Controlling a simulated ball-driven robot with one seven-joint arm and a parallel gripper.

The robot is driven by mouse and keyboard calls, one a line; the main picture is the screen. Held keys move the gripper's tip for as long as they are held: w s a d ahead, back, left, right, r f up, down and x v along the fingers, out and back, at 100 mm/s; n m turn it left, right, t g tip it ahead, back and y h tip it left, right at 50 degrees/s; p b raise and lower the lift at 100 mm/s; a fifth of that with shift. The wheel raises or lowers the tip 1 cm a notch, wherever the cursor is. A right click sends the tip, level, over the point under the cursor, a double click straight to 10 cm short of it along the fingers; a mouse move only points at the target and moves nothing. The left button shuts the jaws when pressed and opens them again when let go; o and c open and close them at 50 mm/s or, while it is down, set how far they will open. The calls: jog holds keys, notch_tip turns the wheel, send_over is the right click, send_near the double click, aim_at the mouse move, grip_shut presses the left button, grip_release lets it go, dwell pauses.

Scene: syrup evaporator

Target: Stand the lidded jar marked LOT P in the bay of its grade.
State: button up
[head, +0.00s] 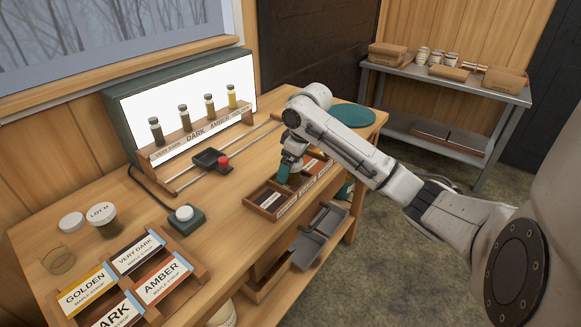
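My gripper (286,172), with teal fingers, points down at the divided wooden box (262,211) at the table's front edge. A dark, rounded thing (297,174) shows beside the fingers, partly hidden; I cannot tell whether it is a jar or whether the fingers hold it. No LOT P mark is readable. A wooden rack with bays (190,247) at the lower left carries cards reading GOLDEN, VERY DARK, AMBER and one cut off, ending in ARK. The visible bays hold no jar. A jar marked LOT M (103,221) stands behind the rack.
A lit panel (190,85) backs several sample vials. Grey trays (318,235) hang below the front edge.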

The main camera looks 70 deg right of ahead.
jog(key=v, duration=1.1)
jog(key=shift+b, duration=0.35)
